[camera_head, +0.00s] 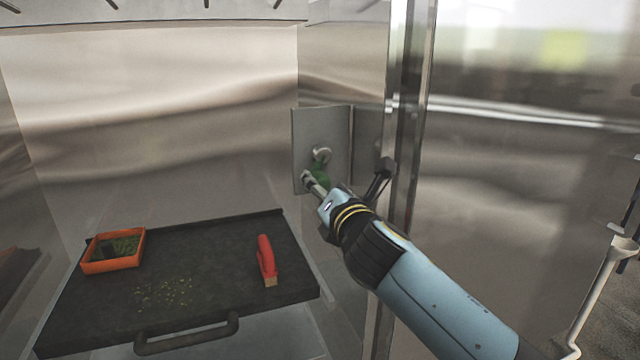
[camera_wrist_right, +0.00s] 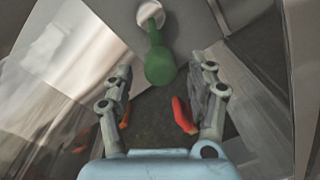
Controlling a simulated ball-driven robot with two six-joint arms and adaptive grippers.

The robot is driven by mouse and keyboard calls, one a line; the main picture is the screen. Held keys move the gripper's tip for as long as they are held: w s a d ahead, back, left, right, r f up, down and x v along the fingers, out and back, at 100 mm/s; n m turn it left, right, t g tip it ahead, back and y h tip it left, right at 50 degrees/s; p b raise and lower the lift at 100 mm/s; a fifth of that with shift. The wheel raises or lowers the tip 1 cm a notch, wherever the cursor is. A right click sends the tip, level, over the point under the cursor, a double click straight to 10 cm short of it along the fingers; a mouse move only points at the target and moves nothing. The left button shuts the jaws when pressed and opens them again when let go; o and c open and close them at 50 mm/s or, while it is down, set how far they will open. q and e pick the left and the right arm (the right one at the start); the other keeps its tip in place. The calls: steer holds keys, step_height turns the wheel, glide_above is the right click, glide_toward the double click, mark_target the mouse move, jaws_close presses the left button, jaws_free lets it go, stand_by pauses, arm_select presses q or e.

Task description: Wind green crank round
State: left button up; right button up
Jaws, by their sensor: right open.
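The green crank (camera_head: 320,170) sits on a metal plate (camera_head: 306,132) fixed at the right inner wall of the steel enclosure, with a round silver hub at its upper end. In the right wrist view the green crank (camera_wrist_right: 159,62) hangs down from the hub, its rounded knob between and just ahead of the fingers. My right gripper (camera_head: 308,180) is at the crank, partly covering it in the head view. In the right wrist view my right gripper (camera_wrist_right: 166,88) is open, with a finger on each side of the knob and gaps visible. My left gripper is not in view.
Below is a dark tray (camera_head: 215,250) with a front handle (camera_head: 187,335). On it are an orange box (camera_head: 112,266), a red-handled brush (camera_head: 266,258) and scattered crumbs.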

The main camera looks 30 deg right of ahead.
steer(key=v, duration=0.9)
steer(key=shift+s, duration=0.15)
steer(key=shift+a+f, duration=0.1)
step_height(320, 180, down, 29)
steer(key=s+m+g+y+b, duration=0.15)
steer(key=g+b, duration=0.25)
steer(key=b, duration=0.8)
steer(key=s+f+m+g+b, duration=0.25)
steer(key=s+f, duration=0.35)
steer(key=f, duration=0.7)
steer(key=s+f+m+g+b, duration=0.25)
steer(key=s+f+b, duration=0.2)
steer(key=f, duration=0.85)
steer(key=s+f+m+g+y+b, duration=0.3)
steer(key=s+f+m, duration=0.4)
steer(key=s+f, duration=0.85)
steer(key=s+f+m+g+b, duration=0.1)
steer(key=s+f+m+g, duration=0.1)
steer(key=s+m, duration=0.4)
steer(key=s+f+m+g+b, duration=0.1)
steer(key=s+f+m, duration=0.4)
steer(key=s, duration=0.5)
steer(key=shift+s+f+m+g, duration=0.35)
steer(key=shift+s+m+g, duration=0.1)
steer(key=shift+g, duration=0.15)
